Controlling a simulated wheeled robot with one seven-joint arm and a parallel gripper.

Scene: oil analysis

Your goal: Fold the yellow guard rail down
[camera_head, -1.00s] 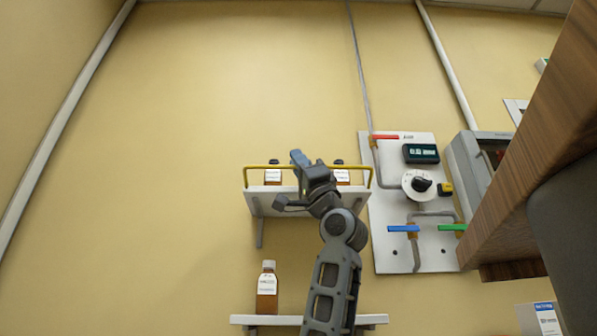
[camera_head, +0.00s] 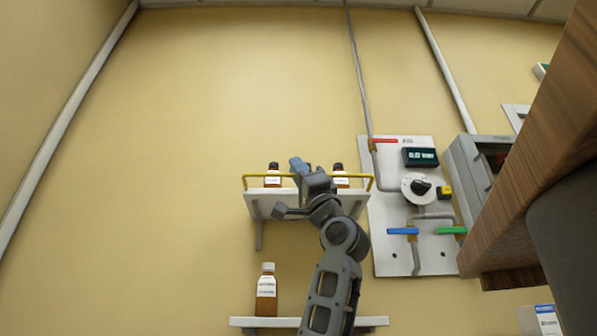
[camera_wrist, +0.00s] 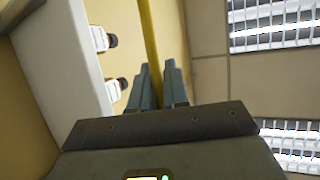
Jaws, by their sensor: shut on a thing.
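The yellow guard rail (camera_head: 262,175) runs along the front of the upper white wall shelf (camera_head: 279,211). In the head view it stands a little above the shelf edge, lower against the bottles than before. My gripper (camera_head: 299,165) is at the middle of the rail and hides part of it. In the wrist view the rail (camera_wrist: 150,38) passes down between the two fingers of my gripper (camera_wrist: 158,72), which are shut on it. Two brown bottles with dark caps stand behind the rail, a left one (camera_head: 273,182) and a right one (camera_head: 340,183).
A lower shelf (camera_head: 250,321) holds a brown bottle with a white cap (camera_head: 266,290). A wooden cabinet (camera_head: 545,165) fills the far right. The wall left is clear.

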